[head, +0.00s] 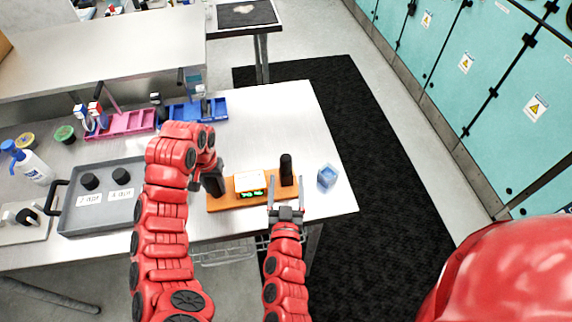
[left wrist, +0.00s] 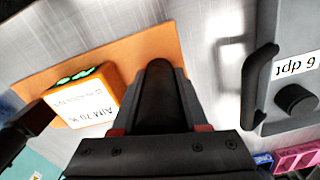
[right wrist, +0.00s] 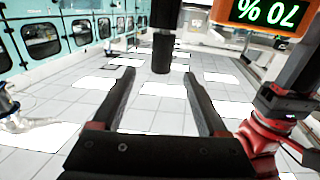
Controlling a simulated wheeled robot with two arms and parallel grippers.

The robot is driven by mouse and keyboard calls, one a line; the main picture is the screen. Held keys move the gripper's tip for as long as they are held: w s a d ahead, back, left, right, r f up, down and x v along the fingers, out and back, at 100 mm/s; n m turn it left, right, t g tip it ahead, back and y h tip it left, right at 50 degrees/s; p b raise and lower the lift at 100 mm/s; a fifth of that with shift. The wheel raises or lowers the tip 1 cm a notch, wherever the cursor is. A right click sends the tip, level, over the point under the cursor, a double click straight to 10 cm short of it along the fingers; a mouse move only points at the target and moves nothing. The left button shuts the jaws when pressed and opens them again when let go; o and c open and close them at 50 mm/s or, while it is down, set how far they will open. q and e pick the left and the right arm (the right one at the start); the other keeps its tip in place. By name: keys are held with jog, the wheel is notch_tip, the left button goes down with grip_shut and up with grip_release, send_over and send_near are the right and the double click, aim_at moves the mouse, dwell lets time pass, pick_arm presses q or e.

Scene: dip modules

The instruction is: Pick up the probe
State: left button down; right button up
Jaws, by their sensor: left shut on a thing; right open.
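The probe looks like an orange base (head: 226,201) with an upright black post at each end and a white-topped box with a green readout (head: 250,187) between them. It lies on the metal table. My left gripper (head: 213,182) is shut on the left black post (left wrist: 158,92), which shows between its fingers in the left wrist view. My right gripper (head: 286,188) is open and empty, just in front of the right black post (head: 286,167). In the right wrist view that post (right wrist: 162,45) stands beyond the open fingers (right wrist: 158,75).
A blue cube-like item (head: 327,176) sits right of the probe near the table edge (head: 345,192). A grey tray (head: 100,215) with black knobs is at left. Pink (head: 132,122) and blue bins (head: 190,112) stand behind. The table behind the probe is clear.

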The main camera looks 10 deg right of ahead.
aim_at(287, 166)
jog(key=x, duration=0.5)
jog(key=shift+w+d, duration=0.1)
jog(key=shift+w, duration=0.25)
jog(key=x, duration=0.5)
jog(key=shift+a+f, duration=0.2)
jog(key=shift+s, duration=0.1)
grip_shut()
